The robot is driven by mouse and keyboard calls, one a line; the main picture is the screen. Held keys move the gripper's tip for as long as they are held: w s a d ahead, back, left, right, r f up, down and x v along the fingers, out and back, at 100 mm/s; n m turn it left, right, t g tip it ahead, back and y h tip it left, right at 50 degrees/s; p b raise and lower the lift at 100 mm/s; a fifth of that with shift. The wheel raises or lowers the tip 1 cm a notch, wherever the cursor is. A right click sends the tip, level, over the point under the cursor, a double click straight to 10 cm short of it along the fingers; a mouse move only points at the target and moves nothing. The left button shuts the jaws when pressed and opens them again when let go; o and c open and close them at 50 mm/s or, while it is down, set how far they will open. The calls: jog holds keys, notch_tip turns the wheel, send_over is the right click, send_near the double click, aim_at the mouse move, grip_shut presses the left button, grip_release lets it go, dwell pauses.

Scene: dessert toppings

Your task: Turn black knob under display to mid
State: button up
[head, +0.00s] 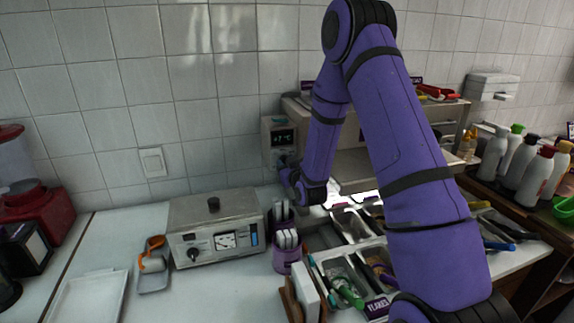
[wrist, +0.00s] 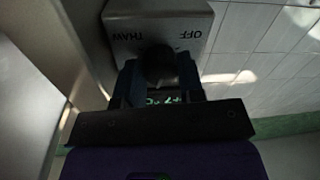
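The black knob (wrist: 160,65) shows in the wrist view on a pale control box (wrist: 165,22) with the words THAW and OFF, which appear upside down. A display with green characters (wrist: 165,98) shows beyond the knob, partly covered by my gripper. My gripper (wrist: 160,80) has its dark fingers on either side of the knob; I cannot tell whether they touch it. In the head view the control box (head: 279,127) with its lit display stands by the wall, and my gripper (head: 285,172) is at its lower part, hiding the knob.
A steel appliance (head: 215,212) with its own black knob stands on the counter at left. Purple cutlery cups (head: 287,258) and a topping tray (head: 350,290) stand below my arm. A shelf unit (head: 375,150) stands right of the control box. Bottles (head: 530,170) stand at far right.

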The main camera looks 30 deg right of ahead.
jog(key=shift+n, duration=1.6)
jog(key=o, duration=0.6)
jog(key=shift+o, duration=0.2)
jog(key=shift+s, duration=0.1)
jog(key=s+a, duration=0.1)
jog(key=s, duration=0.9)
jog(key=shift+s+a, duration=0.15)
jog(key=shift+s, duration=0.15)
jog(key=shift+r, duration=0.2)
